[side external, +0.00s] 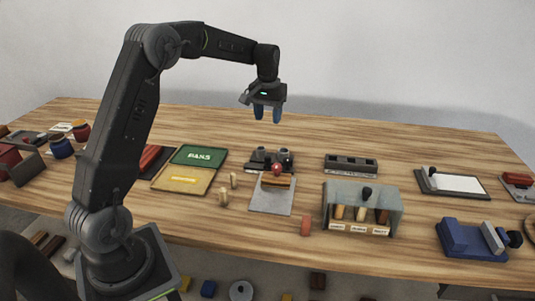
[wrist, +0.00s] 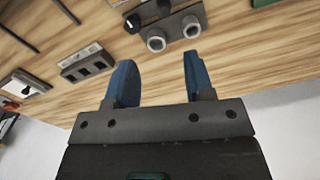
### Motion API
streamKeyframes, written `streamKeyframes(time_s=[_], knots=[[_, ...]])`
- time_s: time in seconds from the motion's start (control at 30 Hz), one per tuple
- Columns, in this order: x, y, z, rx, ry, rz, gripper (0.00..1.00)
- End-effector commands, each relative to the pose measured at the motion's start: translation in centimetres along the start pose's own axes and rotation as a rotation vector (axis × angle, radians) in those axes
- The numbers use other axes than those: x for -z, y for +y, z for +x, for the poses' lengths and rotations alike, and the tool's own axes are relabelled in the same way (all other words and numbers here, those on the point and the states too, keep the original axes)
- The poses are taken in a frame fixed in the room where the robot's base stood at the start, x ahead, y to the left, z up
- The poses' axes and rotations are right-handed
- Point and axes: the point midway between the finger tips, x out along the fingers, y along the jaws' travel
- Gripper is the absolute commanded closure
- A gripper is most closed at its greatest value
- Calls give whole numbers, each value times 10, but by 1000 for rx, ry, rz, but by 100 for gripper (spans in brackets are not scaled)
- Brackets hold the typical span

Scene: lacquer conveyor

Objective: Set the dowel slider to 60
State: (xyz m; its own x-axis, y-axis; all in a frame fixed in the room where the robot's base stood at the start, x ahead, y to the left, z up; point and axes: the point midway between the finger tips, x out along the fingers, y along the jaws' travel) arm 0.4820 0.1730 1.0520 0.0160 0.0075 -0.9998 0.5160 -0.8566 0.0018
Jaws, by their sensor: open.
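My gripper (side external: 268,115) hangs above the back part of the table, blue fingers pointing down, apart and empty. In the wrist view its two fingers (wrist: 157,65) are spread with only table between them. No part is clearly readable as the dowel slider. A grey housing (side external: 335,195) at centre right holds several upright wooden dowels (side external: 361,213) behind small white labels, with a black knob (side external: 367,193) above them. The label text is too small to read, and I see no readable scale or 60 mark. My gripper is well above and left of this housing, touching nothing.
A dark unit with two cylinders (side external: 260,156) stands behind a grey plate (side external: 270,202) with a red ball (side external: 277,169). A dark slotted block (side external: 350,162), a white panel (side external: 457,184) and a blue vise-like fixture (side external: 465,240) are to the right. Loose pegs (side external: 223,197) stand near a green-yellow tray (side external: 158,180).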

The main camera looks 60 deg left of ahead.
Motion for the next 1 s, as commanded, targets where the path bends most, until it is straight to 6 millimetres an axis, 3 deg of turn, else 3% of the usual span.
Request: streamKeyframes(time_s=[0.27, 0.7, 1.0], knots=[[11, -7, 25, 2, -22, -20, 52], [9, -6, 109, 2, -22, -19, 52], [8, -6, 146, 2, -19, -19, 52]])
